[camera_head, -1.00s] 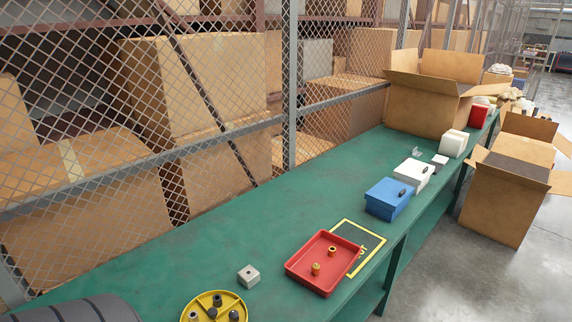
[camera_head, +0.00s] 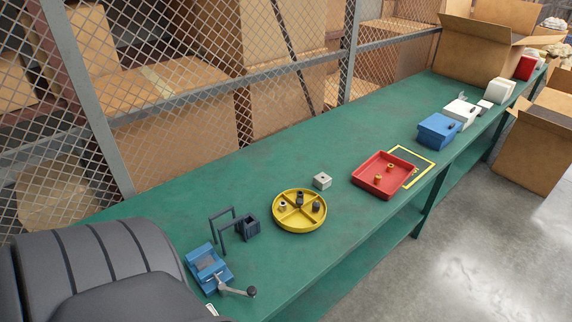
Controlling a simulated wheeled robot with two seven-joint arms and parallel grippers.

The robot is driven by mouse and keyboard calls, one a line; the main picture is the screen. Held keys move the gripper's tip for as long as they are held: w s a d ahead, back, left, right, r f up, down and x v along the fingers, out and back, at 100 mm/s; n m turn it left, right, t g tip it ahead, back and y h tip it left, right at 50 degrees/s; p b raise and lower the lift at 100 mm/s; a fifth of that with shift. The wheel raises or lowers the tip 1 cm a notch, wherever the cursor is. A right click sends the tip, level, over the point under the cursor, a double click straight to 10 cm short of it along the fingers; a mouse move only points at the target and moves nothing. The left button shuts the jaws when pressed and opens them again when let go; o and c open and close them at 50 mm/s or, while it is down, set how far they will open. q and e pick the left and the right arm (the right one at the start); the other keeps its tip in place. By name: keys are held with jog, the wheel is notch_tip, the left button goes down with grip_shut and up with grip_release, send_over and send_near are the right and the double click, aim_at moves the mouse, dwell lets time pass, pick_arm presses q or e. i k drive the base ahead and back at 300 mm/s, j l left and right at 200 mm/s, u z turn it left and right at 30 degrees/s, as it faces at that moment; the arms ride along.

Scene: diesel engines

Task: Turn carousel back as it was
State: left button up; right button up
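The carousel is a round yellow tray (camera_head: 299,225) with raised dividers, lying on the green bench in the middle of the head view. Several small dark and grey parts stand in its compartments, among them a grey one (camera_head: 283,207) at the left and a dark one (camera_head: 316,207) at the right. Neither of my grippers shows in the view, and nothing touches the carousel.
The green workbench (camera_head: 240,178) runs along a wire mesh fence. Left of the carousel are a blue vise (camera_head: 208,268) and a dark frame with a block (camera_head: 247,227). Right are a grey block (camera_head: 322,181), red tray (camera_head: 384,174) and blue box (camera_head: 439,130).

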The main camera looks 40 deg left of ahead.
aim_at(299, 217)
jog(key=k+u, duration=0.2)
jog(key=u, duration=1.35)
jog(key=i+l+u, duration=0.1)
jog(key=l, duration=0.35)
jog(key=i+l+u, duration=0.1)
jog(key=l, duration=0.4)
jog(key=i+l, duration=0.1)
jog(key=l, duration=0.4)
jog(key=i+u, duration=0.05)
